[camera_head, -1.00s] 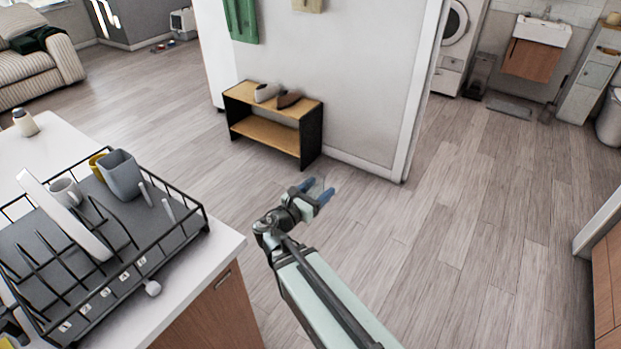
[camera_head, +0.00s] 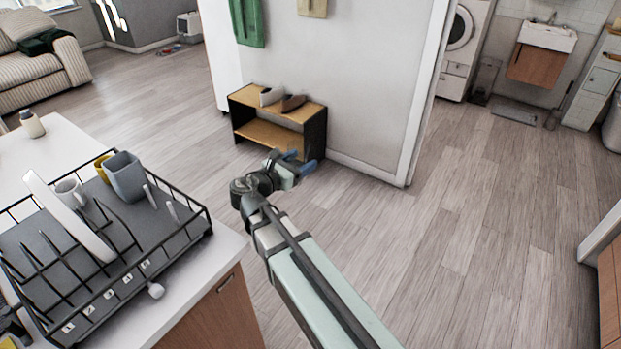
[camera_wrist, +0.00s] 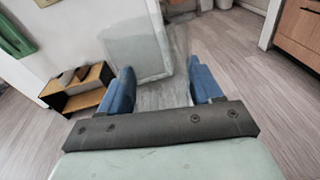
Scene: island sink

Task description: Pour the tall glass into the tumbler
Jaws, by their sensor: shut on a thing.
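My gripper (camera_head: 292,162) is out over the open floor, right of the counter, with its blue fingers pointing away from me. In the wrist view, my gripper (camera_wrist: 160,84) is shut on a clear, see-through glass (camera_wrist: 138,48), which extends beyond the fingertips. The glass is hard to make out in the head view, so its tilt and contents cannot be told. A blue-grey cup (camera_head: 126,177) stands in the dish rack, well left of my gripper. I cannot tell whether it is the tumbler; no other clear candidate shows.
The black dish rack (camera_head: 180,245) on the white counter (camera_head: 212,285) also holds a white mug (camera_head: 70,191), a yellow cup (camera_head: 101,165) and a white plate (camera_head: 68,217). A bottle (camera_head: 32,124) stands behind. A shoe shelf (camera_head: 268,134) is against the wall. The floor to the right is free.

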